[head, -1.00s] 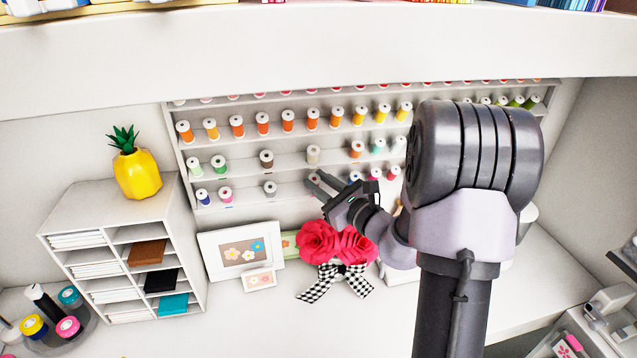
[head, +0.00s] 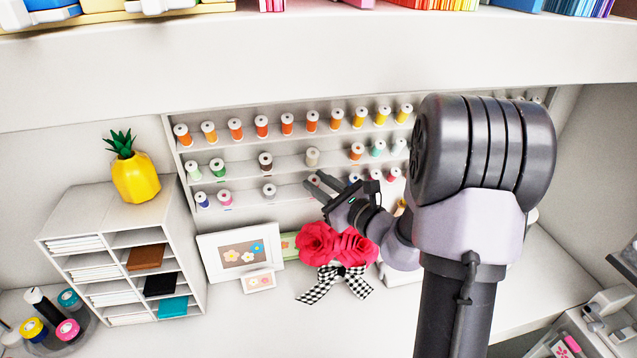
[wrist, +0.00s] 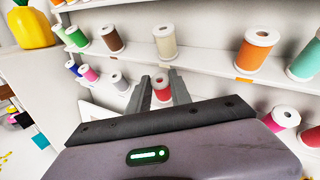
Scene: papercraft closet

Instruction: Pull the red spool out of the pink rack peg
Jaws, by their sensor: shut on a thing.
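The red spool (wrist: 161,89) with a pale top shows in the wrist view between the two fingers of my gripper (wrist: 161,92). The fingers are shut on its sides. In the head view my gripper (head: 318,184) is at the lowest row of the white spool rack (head: 240,180), and its fingers largely hide the spool. I cannot make out a pink peg, nor tell whether the spool is still on one.
A cream spool (wrist: 164,43) stands on the shelf just above. A grey spool (wrist: 119,81) and an orange spool (wrist: 257,50) stand to the sides. Red flowers with a checked bow (head: 337,246) lie below my gripper. An overhanging shelf (head: 300,70) is above.

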